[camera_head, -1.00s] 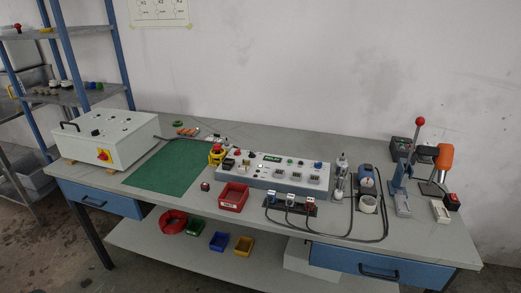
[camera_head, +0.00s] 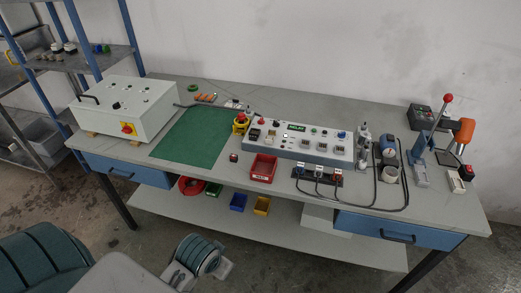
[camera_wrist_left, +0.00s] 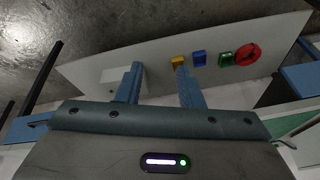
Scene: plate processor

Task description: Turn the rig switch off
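A long white rig console (camera_head: 300,149) with a small green display, buttons and sockets stands at the middle of the bench. A yellow switch with a red part (camera_head: 241,122) is at its left end. A white control box (camera_head: 127,107) at the left of the bench carries a red-on-yellow rotary switch (camera_head: 128,128). The labels and switch positions are too small to read. My left gripper (camera_wrist_left: 159,68) shows in the left wrist view, its fingers apart with nothing between them, in front of the lower shelf. It is away from both switches. My right gripper is not in view.
The bench (camera_head: 395,222) also holds a green mat (camera_head: 192,139), a red bin (camera_head: 262,168), cables and a press with a red-knobbed lever (camera_head: 435,122). Blue (camera_head: 238,202) and yellow bins (camera_head: 262,206) sit on the lower shelf. A blue-framed rack stands at the left.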

